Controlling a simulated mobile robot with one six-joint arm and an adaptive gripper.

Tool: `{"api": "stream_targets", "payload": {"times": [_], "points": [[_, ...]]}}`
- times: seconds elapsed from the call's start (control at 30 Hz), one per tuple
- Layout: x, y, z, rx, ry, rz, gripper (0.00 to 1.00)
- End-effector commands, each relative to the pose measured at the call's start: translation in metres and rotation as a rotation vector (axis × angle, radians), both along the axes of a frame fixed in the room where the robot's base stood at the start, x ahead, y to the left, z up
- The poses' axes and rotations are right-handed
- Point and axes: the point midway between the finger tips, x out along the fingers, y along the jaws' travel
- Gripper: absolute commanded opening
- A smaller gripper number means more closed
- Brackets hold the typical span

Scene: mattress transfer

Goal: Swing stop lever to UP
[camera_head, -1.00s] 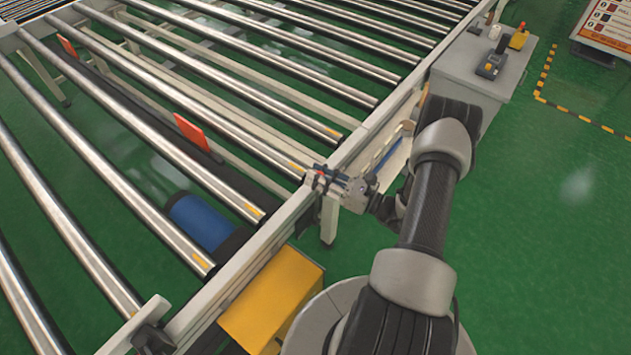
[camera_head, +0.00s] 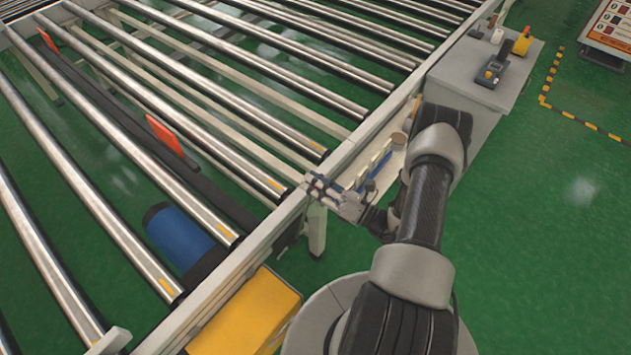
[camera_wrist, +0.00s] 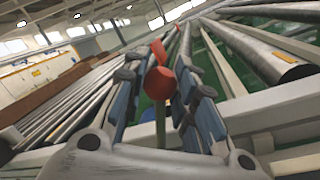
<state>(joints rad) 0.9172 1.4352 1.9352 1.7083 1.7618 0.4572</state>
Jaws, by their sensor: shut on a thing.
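The stop lever shows in the wrist view as a round red knob (camera_wrist: 160,83) on a thin stem. My gripper (camera_wrist: 158,95) has its two blue-padded fingers on either side of the lever, shut on it; the exact contact is hard to see. In the head view my gripper (camera_head: 316,187) is at the conveyor's near side rail, and the lever is too small there to make out. Two orange-red plates stand up from a dark bar between the rollers, a nearer one (camera_head: 165,135) and a farther one (camera_head: 47,41).
Metal rollers (camera_head: 235,150) fill the conveyor frame on the left. A yellow box (camera_head: 245,315) and a blue cylinder (camera_head: 178,236) are at its near end. A grey cabinet (camera_head: 470,85) with small controls stands at upper right.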

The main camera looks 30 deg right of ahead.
Motion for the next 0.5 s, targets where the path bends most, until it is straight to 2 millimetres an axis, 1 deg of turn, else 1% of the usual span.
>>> {"api": "stream_targets", "payload": {"times": [0.03,0.17,0.2,0.5], "points": [[0.0007,-0.0035,-0.0016,-0.003,0.003,-0.011,0.00],[0.0008,-0.0039,-0.0020,-0.004,0.004,-0.012,0.00],[0.0008,-0.0039,-0.0022,-0.005,0.004,-0.012,0.28],[0.0005,-0.0025,-0.0016,-0.004,0.003,-0.007,0.47]]}}
